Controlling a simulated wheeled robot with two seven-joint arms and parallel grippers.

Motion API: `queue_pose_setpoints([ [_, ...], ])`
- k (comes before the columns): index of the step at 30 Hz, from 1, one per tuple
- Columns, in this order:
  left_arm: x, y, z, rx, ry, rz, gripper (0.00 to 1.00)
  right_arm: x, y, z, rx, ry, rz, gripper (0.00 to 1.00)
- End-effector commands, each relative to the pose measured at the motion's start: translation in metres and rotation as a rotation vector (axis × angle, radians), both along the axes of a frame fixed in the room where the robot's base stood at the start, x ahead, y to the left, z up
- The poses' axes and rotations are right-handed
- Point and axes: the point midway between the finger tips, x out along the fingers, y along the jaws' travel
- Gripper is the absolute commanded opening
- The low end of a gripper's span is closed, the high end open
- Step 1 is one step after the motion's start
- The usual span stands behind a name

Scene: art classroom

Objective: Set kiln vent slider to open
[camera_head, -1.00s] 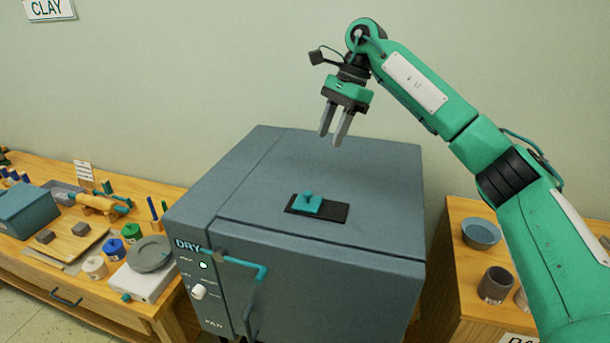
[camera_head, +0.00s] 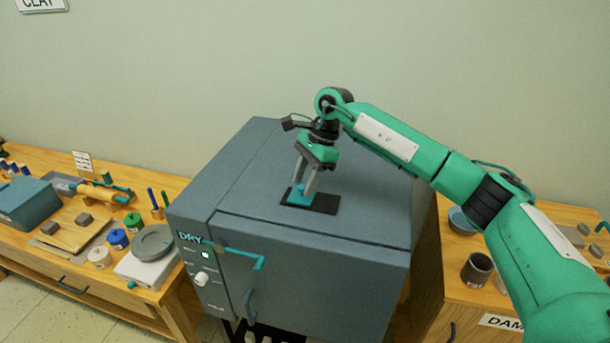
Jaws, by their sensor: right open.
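The kiln (camera_head: 375,200) is a grey-blue box with a front door and a "DRY" label. On its top lies a black vent plate (camera_head: 325,204) with a teal slider (camera_head: 297,198) at the plate's left part. My right gripper (camera_head: 302,191) is open and points down at the slider, its two fingers on either side of the slider's knob. The fingers partly hide the knob, and I cannot tell whether they touch it. My left gripper is not in view.
A teal handle (camera_head: 250,256) sticks out at the kiln's front. A wooden bench (camera_head: 150,279) at left holds a blue box (camera_head: 28,203), paint pots and a scale. A bench at right holds a bowl and a dark cup (camera_head: 477,269). The rest of the kiln top is clear.

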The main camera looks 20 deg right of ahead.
Motion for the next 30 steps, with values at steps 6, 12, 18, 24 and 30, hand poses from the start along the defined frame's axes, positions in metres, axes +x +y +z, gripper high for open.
queue_pose_setpoints([
  [6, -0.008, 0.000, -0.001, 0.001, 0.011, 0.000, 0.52, 0.000, 0.000, -0.001, 0.000, 0.000, 0.001, 0.41],
  [12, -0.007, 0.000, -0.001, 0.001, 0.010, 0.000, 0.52, 0.000, 0.000, 0.000, 0.000, 0.000, 0.001, 0.04],
  [18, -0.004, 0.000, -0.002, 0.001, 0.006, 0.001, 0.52, 0.000, 0.000, -0.001, 0.000, 0.000, 0.000, 0.00],
  [24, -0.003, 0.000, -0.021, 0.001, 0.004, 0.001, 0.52, -0.009, -0.015, -0.006, -0.001, -0.003, -0.002, 0.00],
  [30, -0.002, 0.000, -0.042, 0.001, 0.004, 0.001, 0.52, -0.024, -0.037, -0.005, -0.001, -0.002, -0.001, 0.00],
])
